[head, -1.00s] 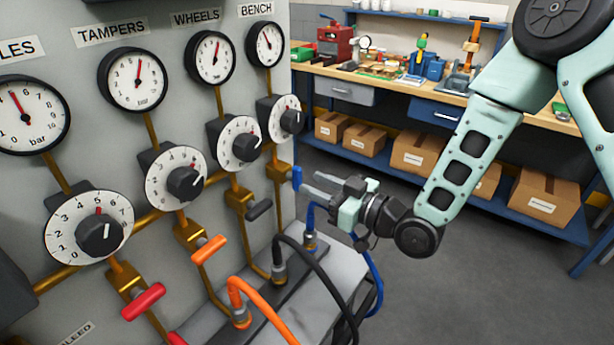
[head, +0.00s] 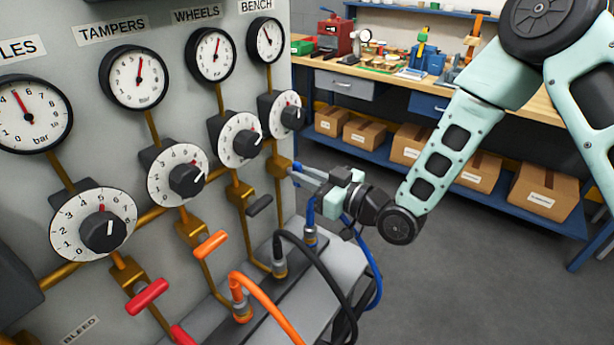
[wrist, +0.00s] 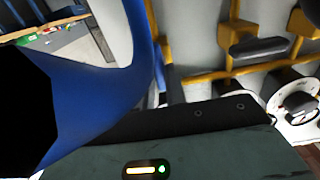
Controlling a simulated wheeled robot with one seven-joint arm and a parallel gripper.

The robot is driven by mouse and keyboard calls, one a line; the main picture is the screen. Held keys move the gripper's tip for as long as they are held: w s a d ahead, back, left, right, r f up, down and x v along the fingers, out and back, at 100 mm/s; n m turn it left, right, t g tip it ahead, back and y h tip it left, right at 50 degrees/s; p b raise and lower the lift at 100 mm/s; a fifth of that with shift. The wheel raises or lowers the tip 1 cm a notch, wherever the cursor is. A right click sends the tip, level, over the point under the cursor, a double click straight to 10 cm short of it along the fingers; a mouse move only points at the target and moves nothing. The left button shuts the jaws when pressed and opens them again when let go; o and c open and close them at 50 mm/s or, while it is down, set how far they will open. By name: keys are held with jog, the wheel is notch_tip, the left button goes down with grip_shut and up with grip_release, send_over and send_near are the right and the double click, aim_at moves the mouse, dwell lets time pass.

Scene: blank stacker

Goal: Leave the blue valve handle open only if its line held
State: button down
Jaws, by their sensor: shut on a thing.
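The blue valve handle (head: 296,180) is on the brass valve of the BENCH line, at the right edge of the panel in the head view. My gripper (head: 302,174) reaches it from the right and is shut on it. The fingers hide most of the handle, so its angle is hard to tell. The BENCH gauge (head: 265,41) has its red needle pointing up and slightly left. The BENCH regulator dial (head: 282,116) sits below it. In the wrist view, a large blue curved shape, probably the blue hose (wrist: 95,95), fills the left, close to the camera.
Red (head: 146,296), orange (head: 210,244) and black (head: 260,205) handles sit on the neighbouring lines, crosswise to their pipes. Orange (head: 265,303) and black (head: 322,268) hoses loop out below. A workbench (head: 390,85) stands behind, with boxes beneath. Open floor lies at right.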

jog(key=shift+m, duration=0.3)
jog(key=shift+w+d+f+m+b, duration=0.1)
jog(key=shift+m+b, duration=0.25)
jog(key=shift+m, duration=2.55)
jog(key=shift+w+d+f+m+b, duration=0.15)
jog(key=shift+m+b, duration=0.25)
jog(key=shift+m, duration=2.5)
jog(key=shift+f+m+b, duration=0.1)
jog(key=shift+m+b, duration=0.25)
jog(key=shift+m, duration=2.55)
jog(key=c, duration=1.4)
grip_release()
jog(key=shift+c, duration=0.2)
